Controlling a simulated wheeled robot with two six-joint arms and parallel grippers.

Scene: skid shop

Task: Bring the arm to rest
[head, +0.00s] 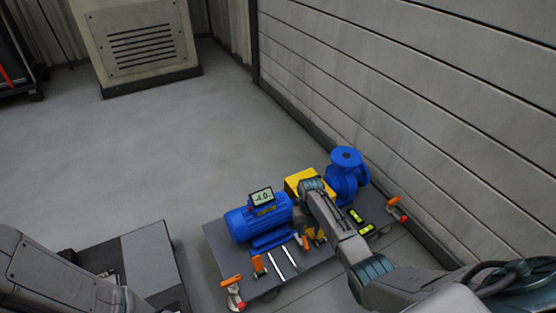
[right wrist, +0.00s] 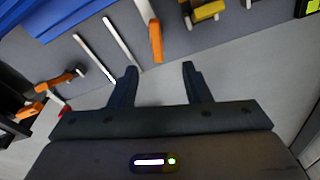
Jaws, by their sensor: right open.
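My right arm (head: 335,225) reaches in from the lower right of the head view, over the grey skid plate (head: 215,238). My right gripper (right wrist: 158,68) shows in the right wrist view with its two dark fingers apart and nothing between them. An orange-handled tool (right wrist: 156,42) and two pale strips (right wrist: 95,58) lie beyond the fingertips. In the head view the arm hides part of the plate and the yellow block (head: 299,180). My left arm (head: 55,278) crosses the lower left corner; its gripper is not visible.
A blue motor (head: 241,225) with a small display (head: 261,196) and a blue pump (head: 345,178) stand on the skid. Red-and-orange clamps (head: 233,292) sit at its corners. A panelled wall (head: 400,110) runs close on the right. The floor (head: 130,155) behind is clear.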

